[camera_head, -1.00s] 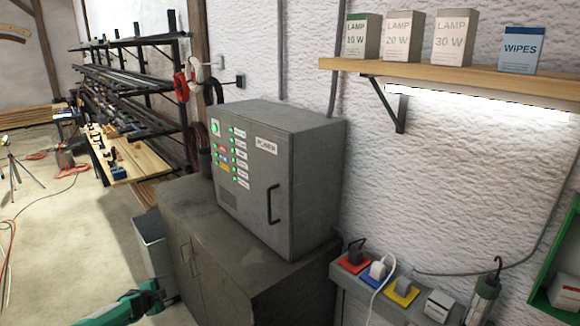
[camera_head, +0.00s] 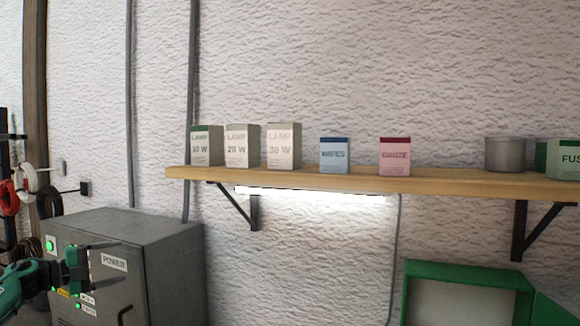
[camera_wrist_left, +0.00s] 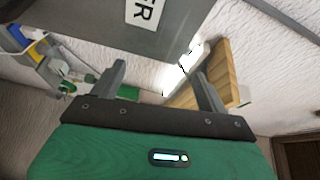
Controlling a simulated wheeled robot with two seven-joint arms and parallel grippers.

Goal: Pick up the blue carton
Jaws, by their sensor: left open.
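The blue carton (camera_head: 334,155), labelled WIPES, stands upright on the wooden shelf (camera_head: 300,179), between the LAMP 30 W box and a pink GAUZE carton. My left gripper (camera_head: 88,262) is at the lower left in the head view, in front of the grey power cabinet, well left of and below the blue carton. In the left wrist view its two fingers (camera_wrist_left: 160,82) are apart with nothing between them. The blue carton cannot be made out in the wrist view. My right gripper is not in view.
Three LAMP boxes (camera_head: 242,146) stand left of the blue carton, and the pink GAUZE carton (camera_head: 395,157) stands to its right. A grey tin (camera_head: 505,154) is further right. The grey cabinet (camera_head: 160,262) and a green open box (camera_head: 466,277) are below the shelf.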

